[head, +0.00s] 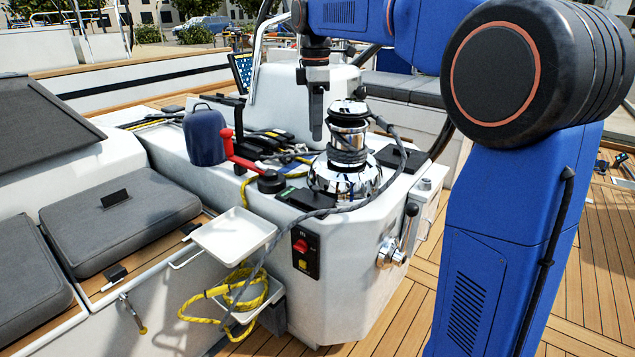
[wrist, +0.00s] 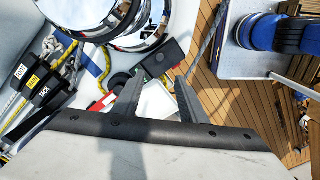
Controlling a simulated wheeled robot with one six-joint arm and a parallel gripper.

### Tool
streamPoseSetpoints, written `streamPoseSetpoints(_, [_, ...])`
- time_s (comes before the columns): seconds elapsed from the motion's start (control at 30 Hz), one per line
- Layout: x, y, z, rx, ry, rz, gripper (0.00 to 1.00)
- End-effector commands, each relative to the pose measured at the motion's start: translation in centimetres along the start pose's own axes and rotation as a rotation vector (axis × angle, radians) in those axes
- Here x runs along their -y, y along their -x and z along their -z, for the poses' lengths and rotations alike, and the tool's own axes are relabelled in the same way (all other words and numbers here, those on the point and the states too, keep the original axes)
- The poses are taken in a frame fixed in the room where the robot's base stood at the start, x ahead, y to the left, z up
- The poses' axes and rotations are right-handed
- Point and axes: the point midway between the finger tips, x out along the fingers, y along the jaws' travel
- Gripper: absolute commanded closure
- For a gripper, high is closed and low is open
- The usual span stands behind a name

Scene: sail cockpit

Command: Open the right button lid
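A flat black lid-like piece (head: 305,198) with a small green mark lies at the near left foot of the chrome winch (head: 346,150). It also shows in the wrist view (wrist: 160,58), beyond my fingertips. A round black cap (head: 271,181) sits left of it. Another flat black piece (head: 401,158) lies right of the winch. I cannot tell which of these is the right button lid, and none looks clearly raised. My gripper (head: 318,128) points down above the console, just left of the winch top. In the wrist view (wrist: 155,98) its fingers are apart with nothing held.
A grey rope (head: 378,193) wraps the winch and trails over the console (head: 340,275) edge. A white tray (head: 235,233) juts from the console's front. Open teak deck (head: 395,325) lies below.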

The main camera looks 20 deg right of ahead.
Motion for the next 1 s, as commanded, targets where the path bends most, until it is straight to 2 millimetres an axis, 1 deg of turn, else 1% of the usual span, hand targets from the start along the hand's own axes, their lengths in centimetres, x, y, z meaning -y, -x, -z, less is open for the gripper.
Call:
streamPoseSetpoints(0.7, [0.1,-12.2,-0.1,0.001,-0.002,0.002,0.62])
streamPoseSetpoints(0.83, [0.1,-14.2,-0.1,0.0,-0.002,0.001,0.62])
streamPoseSetpoints(1.0, [0.1,-15.8,0.0,0.0,-0.002,0.0,0.62])
